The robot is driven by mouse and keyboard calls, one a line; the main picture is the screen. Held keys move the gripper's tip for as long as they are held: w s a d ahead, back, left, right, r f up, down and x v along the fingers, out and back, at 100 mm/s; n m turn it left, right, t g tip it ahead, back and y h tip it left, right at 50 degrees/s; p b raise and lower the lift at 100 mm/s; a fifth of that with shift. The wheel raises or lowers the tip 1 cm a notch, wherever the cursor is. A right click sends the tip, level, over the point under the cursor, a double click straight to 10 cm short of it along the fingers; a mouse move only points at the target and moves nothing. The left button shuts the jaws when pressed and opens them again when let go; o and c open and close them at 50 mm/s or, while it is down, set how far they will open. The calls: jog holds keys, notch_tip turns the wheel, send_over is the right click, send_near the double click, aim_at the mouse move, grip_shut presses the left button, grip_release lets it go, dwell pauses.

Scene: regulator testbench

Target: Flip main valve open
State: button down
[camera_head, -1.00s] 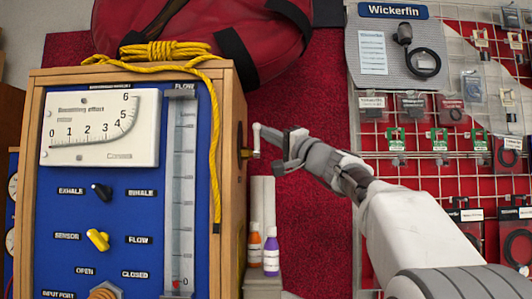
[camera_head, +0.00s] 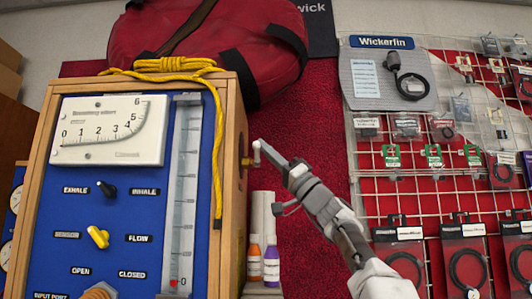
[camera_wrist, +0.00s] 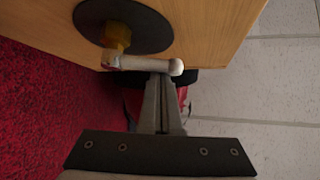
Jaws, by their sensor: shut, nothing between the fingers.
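The main valve lever (camera_head: 256,152) is a small white handle on a brass stem on the right wooden side of the testbench (camera_head: 240,100). In the wrist view the lever (camera_wrist: 148,64) lies roughly horizontal, pointing right, with its brass fitting (camera_wrist: 117,37) on a black round plate. My gripper (camera_head: 264,145) is shut and empty, with its tips at the lever. In the wrist view the shut fingers (camera_wrist: 160,85) meet the lever's underside near its rounded end. I cannot tell whether they touch it.
Orange (camera_head: 254,263) and purple (camera_head: 271,266) bottles stand low beside the bench. A yellow rope (camera_head: 216,150) hangs over its front panel. A display rack (camera_head: 440,150) with hanging items stands at right.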

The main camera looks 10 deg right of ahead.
jog(key=shift+f+n+g+y, duration=0.25)
jog(key=shift+n+g+y, duration=0.6)
jog(key=shift+n, duration=0.35)
jog(key=shift+s+a+f+n+g+y, duration=0.1)
jog(key=shift+n+g+y, duration=0.1)
jog(key=shift+n+g, duration=0.25)
jog(key=shift+f+n+g+y, duration=0.1)
jog(key=shift+n+g+y, duration=0.05)
jog(key=shift+n+g, duration=0.3)
jog(key=b+v, duration=0.5)
jog(key=v, duration=1.2)
jog(key=shift+s+f, duration=0.1)
jog(key=shift+f, duration=0.05)
